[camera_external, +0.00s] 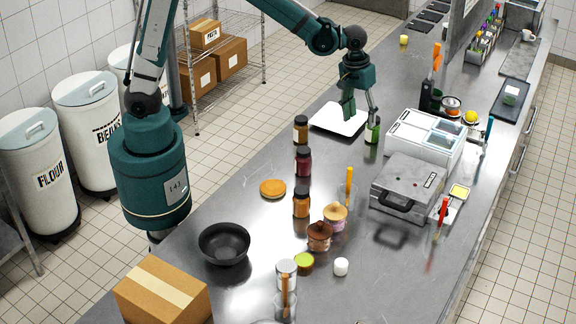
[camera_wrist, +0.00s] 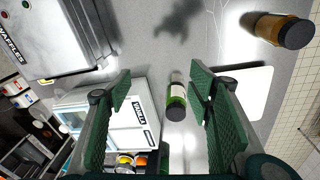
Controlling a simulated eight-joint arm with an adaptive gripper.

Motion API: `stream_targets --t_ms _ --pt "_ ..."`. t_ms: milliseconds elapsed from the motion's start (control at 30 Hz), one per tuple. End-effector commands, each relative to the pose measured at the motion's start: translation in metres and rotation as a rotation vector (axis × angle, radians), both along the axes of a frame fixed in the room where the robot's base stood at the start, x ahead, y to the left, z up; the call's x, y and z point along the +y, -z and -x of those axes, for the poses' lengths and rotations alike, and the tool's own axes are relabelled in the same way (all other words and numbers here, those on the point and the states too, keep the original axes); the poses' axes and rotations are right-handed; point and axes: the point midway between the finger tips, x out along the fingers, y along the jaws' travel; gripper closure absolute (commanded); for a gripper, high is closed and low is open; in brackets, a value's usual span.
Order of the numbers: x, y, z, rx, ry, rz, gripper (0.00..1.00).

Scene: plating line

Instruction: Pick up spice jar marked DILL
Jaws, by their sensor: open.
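A small green jar with a dark lid (camera_external: 372,132) stands on the steel counter at the front right of a white board. It also shows in the wrist view as a green jar with a pale label band (camera_wrist: 176,92); I cannot read its lettering. My gripper (camera_external: 361,112) points down over the counter, beside this jar, with one finger close to it. In the wrist view my gripper (camera_wrist: 160,88) is open, and the jar appears between the fingers, nearer the right one. Whether a finger touches it I cannot tell.
The white board (camera_external: 340,119) lies under my gripper. An amber jar (camera_external: 300,129), a dark red jar (camera_external: 303,161) and an orange jar (camera_external: 301,203) stand to the left and front. A white container unit (camera_external: 410,142) and a grey press (camera_external: 407,182) stand to the right.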

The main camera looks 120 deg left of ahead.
Motion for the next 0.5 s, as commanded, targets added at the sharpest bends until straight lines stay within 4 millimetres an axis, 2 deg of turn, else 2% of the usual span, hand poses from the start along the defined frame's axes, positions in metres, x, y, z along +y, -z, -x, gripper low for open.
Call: stream_targets --t_ms 33,500 --pt "0.012 0.002 -0.002 0.006 -0.026 0.006 0.48" --pt "0.102 0.049 -0.001 0.073 -0.268 0.065 0.48"
